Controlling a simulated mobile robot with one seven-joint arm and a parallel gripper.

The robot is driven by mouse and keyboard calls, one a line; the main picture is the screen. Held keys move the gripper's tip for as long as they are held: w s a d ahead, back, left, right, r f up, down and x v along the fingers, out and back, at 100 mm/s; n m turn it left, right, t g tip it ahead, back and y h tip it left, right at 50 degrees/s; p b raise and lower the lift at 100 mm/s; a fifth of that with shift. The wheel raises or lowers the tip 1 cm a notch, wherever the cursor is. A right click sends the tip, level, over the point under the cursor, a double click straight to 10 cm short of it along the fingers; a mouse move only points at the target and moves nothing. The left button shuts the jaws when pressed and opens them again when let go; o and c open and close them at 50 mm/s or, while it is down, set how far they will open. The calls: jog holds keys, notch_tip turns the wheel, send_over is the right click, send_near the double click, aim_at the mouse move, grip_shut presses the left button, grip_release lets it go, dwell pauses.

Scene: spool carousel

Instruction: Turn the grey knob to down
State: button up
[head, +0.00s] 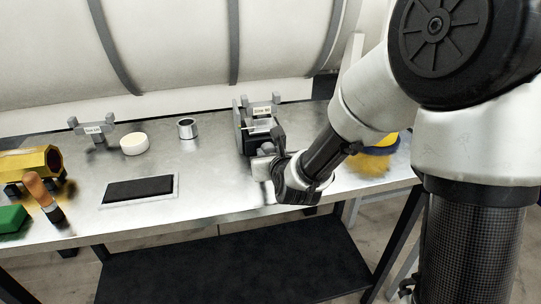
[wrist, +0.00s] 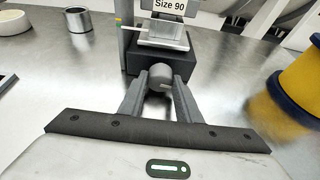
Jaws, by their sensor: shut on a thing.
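The grey knob (wrist: 160,76) is a round grey piece on the near face of a dark block (wrist: 128,62) in the wrist view. My gripper (wrist: 161,90) is shut on it, with one finger at each side. A small pale mark shows low on the knob, but I cannot tell which way the knob points. In the head view my gripper (head: 264,163) is at the near side of the dark block (head: 246,140), and the knob is hidden behind my gripper and wrist.
A "Size 90" sign (wrist: 169,5) stands behind the block. A yellow and blue spool (head: 377,146) is to the right. A metal ring (head: 187,128), white disc (head: 134,144), black pad (head: 139,190), orange-handled tool (head: 40,190) and yellow cylinder (head: 28,160) lie to the left.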

jog(key=n+b, duration=0.1)
jog(key=h+b, duration=0.1)
jog(key=b, duration=0.1)
jog(key=shift+a+f+n, duration=0.15)
jog(key=shift+f+n, duration=0.05)
jog(key=shift+n, duration=0.2)
jog(key=shift+r+n+t+h, duration=0.2)
jog(key=shift+n+t+h, duration=0.2)
jog(key=o, duration=1.1)
jog(key=shift+c, duration=0.2)
